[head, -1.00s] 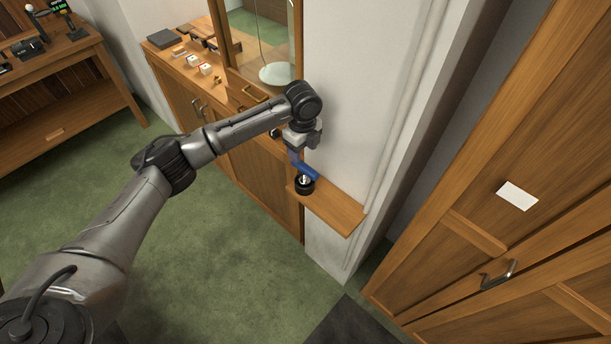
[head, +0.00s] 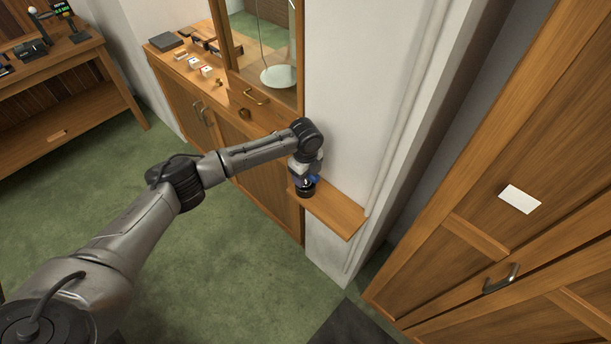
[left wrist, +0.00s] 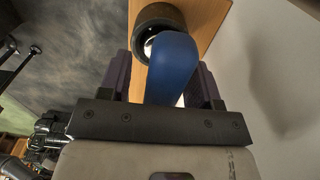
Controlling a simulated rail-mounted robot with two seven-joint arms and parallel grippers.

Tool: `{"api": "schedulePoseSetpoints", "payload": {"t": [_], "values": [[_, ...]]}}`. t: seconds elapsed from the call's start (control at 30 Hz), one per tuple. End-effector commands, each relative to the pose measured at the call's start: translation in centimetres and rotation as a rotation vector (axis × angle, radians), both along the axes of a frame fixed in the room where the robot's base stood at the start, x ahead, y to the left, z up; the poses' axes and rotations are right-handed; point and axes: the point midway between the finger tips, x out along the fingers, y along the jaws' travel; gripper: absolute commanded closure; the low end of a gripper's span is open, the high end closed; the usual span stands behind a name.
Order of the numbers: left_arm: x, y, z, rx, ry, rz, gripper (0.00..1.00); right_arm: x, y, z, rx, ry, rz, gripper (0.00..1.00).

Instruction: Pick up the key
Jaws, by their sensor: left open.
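A blue, rounded piece (head: 315,179) stands at a small round black holder (head: 306,192) on a narrow wooden ledge (head: 338,214). I cannot tell for sure that the blue piece is the key or part of it. My left gripper (head: 305,178) is right above the holder and mostly covers it. In the left wrist view the blue piece (left wrist: 172,68) lies between the two open fingers of my left gripper (left wrist: 163,72), with room at its sides. Its far end overlaps the black holder (left wrist: 148,20), which has something shiny inside. My right gripper is not in view.
A white wall (head: 345,110) rises right behind the ledge. A wooden counter (head: 185,70) with small items and a drawer is at the upper left. A wooden door with a handle (head: 500,280) is at the right. The green floor (head: 215,260) is clear.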

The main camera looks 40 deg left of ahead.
Motion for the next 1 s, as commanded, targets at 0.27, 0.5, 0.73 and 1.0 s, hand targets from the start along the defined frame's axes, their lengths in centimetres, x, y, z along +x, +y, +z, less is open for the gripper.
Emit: {"api": "schedulePoseSetpoints", "payload": {"t": [0.27,0.5,0.73,1.0], "values": [[-0.02,0.02,-0.36,0.0,0.0,0.0,0.43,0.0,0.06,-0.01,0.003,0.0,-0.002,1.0],[-0.01,0.03,-0.33,0.0,0.0,0.0,0.63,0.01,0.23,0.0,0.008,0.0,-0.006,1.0],[-0.01,0.04,-0.32,0.0,0.0,0.0,0.85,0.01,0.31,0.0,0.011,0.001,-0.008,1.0],[0.01,0.04,-0.26,0.0,-0.001,0.0,1.0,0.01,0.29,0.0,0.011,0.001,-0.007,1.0]]}}
